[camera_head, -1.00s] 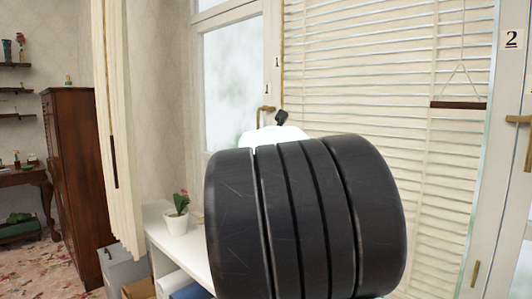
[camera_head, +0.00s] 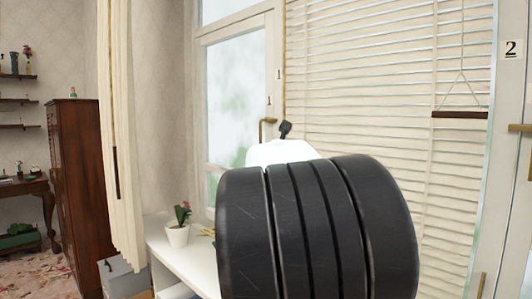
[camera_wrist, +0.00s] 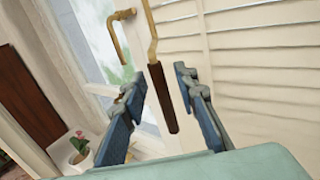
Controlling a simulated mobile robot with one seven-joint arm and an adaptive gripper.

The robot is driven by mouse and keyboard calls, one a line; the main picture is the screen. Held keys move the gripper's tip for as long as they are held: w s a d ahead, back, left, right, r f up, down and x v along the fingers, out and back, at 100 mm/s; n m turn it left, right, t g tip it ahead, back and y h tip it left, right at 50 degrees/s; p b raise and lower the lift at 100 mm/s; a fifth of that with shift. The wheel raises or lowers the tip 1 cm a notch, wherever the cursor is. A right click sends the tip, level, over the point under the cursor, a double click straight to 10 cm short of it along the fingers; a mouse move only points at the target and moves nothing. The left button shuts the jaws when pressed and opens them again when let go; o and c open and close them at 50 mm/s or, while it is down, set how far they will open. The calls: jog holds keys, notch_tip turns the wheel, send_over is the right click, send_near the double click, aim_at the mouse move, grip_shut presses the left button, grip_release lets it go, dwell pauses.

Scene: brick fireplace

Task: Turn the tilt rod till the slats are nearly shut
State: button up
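The tilt rod (camera_wrist: 162,97) shows in the wrist view as a brass rod with a kinked upper part and a dark brown grip. My gripper (camera_wrist: 159,78) is open, with one finger on each side of the brown grip. Gaps show beside the grip, and I see no clear contact. The blind (camera_head: 380,90) has cream horizontal slats with thin gaps between them; its slats also show at the right of the wrist view (camera_wrist: 260,60). In the head view my arm hides the blind's lower left and the rod's grip.
A brass window handle (camera_wrist: 117,38) is close left of the rod. A potted plant (camera_head: 178,228) stands on a white shelf (camera_head: 165,252) below the window. A dark pull bar (camera_head: 460,115) hangs in front of the blind. A cream curtain (camera_head: 120,140) hangs at left.

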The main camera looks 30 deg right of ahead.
jog(key=v, duration=1.2)
dwell(0.4)
jog(key=s+a+f+m+g+y, duration=0.35)
jog(key=s+f+m+g, duration=0.25)
jog(key=s+f+m, duration=0.75)
jog(key=s+a+f+m+g+y, duration=0.2)
jog(key=s+a+f+m+y, duration=0.2)
jog(key=s+a+f+m, duration=0.5)
jog(key=s+a+f+m+g+y, duration=0.1)
jog(key=s+a+f+m+y, duration=0.2)
jog(key=a+f+m, duration=0.7)
notch_tip(320, 180, up, 26)
jog(key=a+n+p, duration=0.2)
jog(key=n+p, duration=0.1)
jog(key=p, duration=2)
jog(key=shift+n, duration=0.35)
